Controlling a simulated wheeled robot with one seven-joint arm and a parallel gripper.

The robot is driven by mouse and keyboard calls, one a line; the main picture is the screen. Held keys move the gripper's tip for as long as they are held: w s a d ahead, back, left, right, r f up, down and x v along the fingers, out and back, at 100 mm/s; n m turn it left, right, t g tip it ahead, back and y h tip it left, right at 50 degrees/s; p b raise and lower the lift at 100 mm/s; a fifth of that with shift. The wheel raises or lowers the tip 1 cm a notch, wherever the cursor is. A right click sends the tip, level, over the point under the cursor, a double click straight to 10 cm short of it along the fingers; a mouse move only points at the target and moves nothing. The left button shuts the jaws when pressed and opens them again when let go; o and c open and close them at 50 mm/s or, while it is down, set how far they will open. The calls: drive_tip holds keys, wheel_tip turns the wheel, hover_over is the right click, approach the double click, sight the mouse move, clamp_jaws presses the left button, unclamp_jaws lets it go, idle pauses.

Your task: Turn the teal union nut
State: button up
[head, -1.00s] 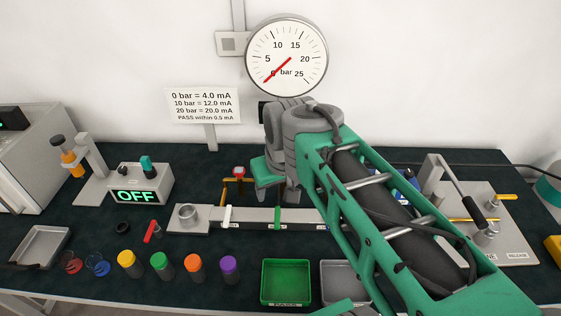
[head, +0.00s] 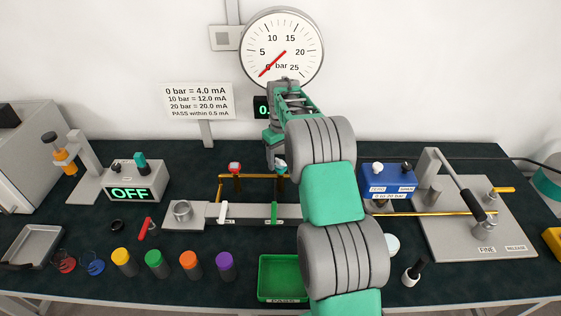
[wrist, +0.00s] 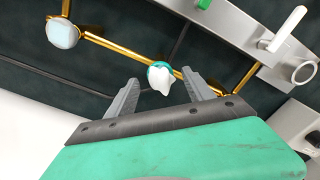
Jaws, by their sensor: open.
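The teal union nut (wrist: 157,64) is a small teal ring with a white top, set on a brass pipe (wrist: 110,47). It also shows in the head view (head: 281,171), on the pipework behind the manifold, partly beside my arm. My gripper (wrist: 160,77) is open. In the wrist view its two grey fingers stand on either side of the nut's line, with the nut between and slightly beyond the tips.
The manifold (head: 245,213) with a white lever (head: 222,213) and a green lever (head: 274,212) lies in front. A red-capped fitting (head: 235,168) stands left of the nut. A blue box (head: 387,180) and a hand pump (head: 470,220) are to the right. The gauge (head: 281,48) reads near zero.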

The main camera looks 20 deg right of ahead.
drive_tip(key=shift+f, duration=1.1)
clamp_jaws()
